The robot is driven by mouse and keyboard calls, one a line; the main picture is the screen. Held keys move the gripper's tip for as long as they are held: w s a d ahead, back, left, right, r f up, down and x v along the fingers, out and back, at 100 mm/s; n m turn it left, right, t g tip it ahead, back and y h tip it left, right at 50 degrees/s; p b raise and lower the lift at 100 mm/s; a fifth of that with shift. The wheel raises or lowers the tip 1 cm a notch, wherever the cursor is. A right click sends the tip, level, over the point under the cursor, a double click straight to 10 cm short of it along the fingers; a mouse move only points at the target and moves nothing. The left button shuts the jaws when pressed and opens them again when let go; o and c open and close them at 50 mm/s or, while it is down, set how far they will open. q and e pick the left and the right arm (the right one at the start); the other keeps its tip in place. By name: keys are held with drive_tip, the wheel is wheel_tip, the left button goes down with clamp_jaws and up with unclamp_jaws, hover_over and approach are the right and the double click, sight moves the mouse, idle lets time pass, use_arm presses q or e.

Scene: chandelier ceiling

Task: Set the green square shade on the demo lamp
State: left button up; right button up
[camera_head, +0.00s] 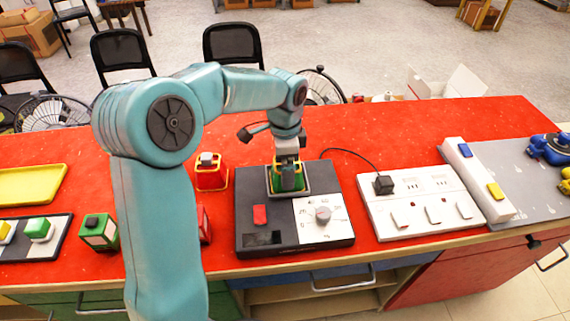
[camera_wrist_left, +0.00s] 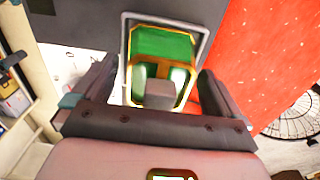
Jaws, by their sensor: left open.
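The green square shade (camera_head: 289,183) with a gold frame sits at the back of the dark demo lamp box (camera_head: 246,214), inside a light square outline. I cannot tell whether it is fully seated. My left gripper (camera_head: 287,164) is directly above it, pointing down. In the left wrist view the shade (camera_wrist_left: 165,45) shows between the spread fingers of my left gripper (camera_wrist_left: 155,92), with gaps at the sides. The lamp box has a red switch (camera_head: 260,214) and a grey dial (camera_head: 323,214) on a white panel. My right gripper is not in view.
A red shade (camera_head: 211,179) stands left of the lamp box. A white power strip (camera_head: 420,210) with a black plug (camera_head: 383,185) is on the right. Red tabletop (camera_head: 375,125) behind is clear.

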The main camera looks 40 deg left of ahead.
use_arm(q)
wheel_tip(320, 180, up, 12)
drive_tip(key=shift+f+p, duration=0.25)
drive_tip(key=shift+p, duration=0.4)
